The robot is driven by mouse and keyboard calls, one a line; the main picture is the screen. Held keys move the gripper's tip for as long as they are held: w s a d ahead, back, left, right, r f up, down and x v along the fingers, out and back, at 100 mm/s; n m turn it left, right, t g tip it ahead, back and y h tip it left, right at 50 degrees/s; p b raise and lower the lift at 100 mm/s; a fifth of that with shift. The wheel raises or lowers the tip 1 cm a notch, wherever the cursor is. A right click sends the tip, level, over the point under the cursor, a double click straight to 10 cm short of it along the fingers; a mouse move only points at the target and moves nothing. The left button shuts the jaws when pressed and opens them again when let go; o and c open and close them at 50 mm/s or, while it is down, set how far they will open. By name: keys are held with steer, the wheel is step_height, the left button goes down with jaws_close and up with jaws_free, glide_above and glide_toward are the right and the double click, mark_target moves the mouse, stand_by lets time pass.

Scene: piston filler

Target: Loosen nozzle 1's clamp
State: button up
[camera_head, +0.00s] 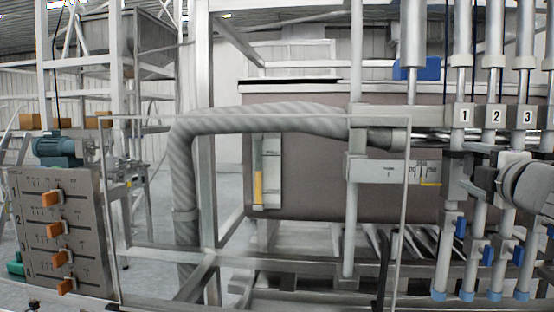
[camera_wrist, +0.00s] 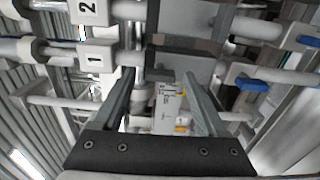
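Nozzle 1 is marked by a white "1" plate (camera_head: 464,115) at the right of the head view; the plate also shows at upper left in the wrist view (camera_wrist: 95,59). Lower on its rod is a grey clamp block with a blue handle (camera_head: 460,228). In the wrist view a blue handle (camera_wrist: 252,84) right of my fingers appears to be the same one. My gripper (camera_wrist: 160,78) is open, with nothing between its fingers. The fingers point toward the rods and grey blocks and are apart from the blue handle. In the head view grey arm parts partly cover the rods.
Nozzles 2 (camera_head: 496,117) and 3 (camera_head: 527,117) stand close to the right, with blue handles (camera_head: 487,256) below. A clear panel's frame (camera_head: 407,200) and a thick grey hose (camera_head: 260,117) lie left. A control panel with orange knobs (camera_head: 60,225) stands far left.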

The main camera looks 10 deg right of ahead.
steer(key=p+v, duration=0.3)
steer(key=v, duration=1.4)
steer(key=shift+s+a, duration=0.15)
steer(key=shift+r, duration=0.1)
steer(key=w+a+f+m+g+h, duration=0.1)
steer(key=w+a+f+m+g, duration=0.15)
steer(key=f+m, duration=0.35)
steer(key=w+a+f+m+g+h, duration=0.2)
steer(key=w+f+m+g, duration=0.15)
steer(key=m, duration=0.35)
steer(key=s+a+f+m+g+y, duration=0.1)
steer(key=s+a+f+g+y, duration=0.2)
steer(key=a+f, duration=0.4)
steer(key=s+a+f+m+g+y, duration=0.1)
steer(key=s+a+f+g+y, duration=0.2)
steer(key=a+f, duration=0.5)
steer(key=s+a+y, duration=0.1)
steer(key=a, duration=0.2)
steer(key=shift+s+f, duration=0.15)
steer(key=shift+s, duration=0.15)
